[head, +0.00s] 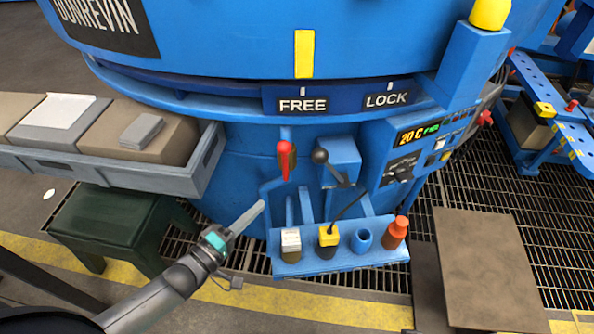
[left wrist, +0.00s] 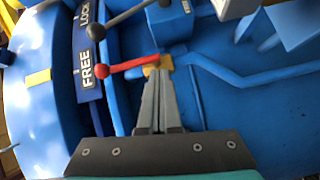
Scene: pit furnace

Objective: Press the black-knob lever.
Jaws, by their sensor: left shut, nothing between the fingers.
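The black-knob lever (head: 320,156) sticks out of a blue box on the furnace's front, below the FREE and LOCK labels. Its round black knob is at the upper left end of a grey rod. In the left wrist view the black knob (left wrist: 97,31) is at upper left, with its rod running up and right. My left gripper (head: 262,204) is shut and empty, below and left of the lever in the head view and apart from it. In the left wrist view its fingertips (left wrist: 158,76) point toward the red lever's yellow base. My right gripper is not in view.
A red-handled lever (head: 286,160) hangs just left of the black knob. A blue shelf (head: 300,268) with several small containers is below. A grey tray (head: 180,178) with blocks juts out at left. A control panel (head: 402,168) is on the right.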

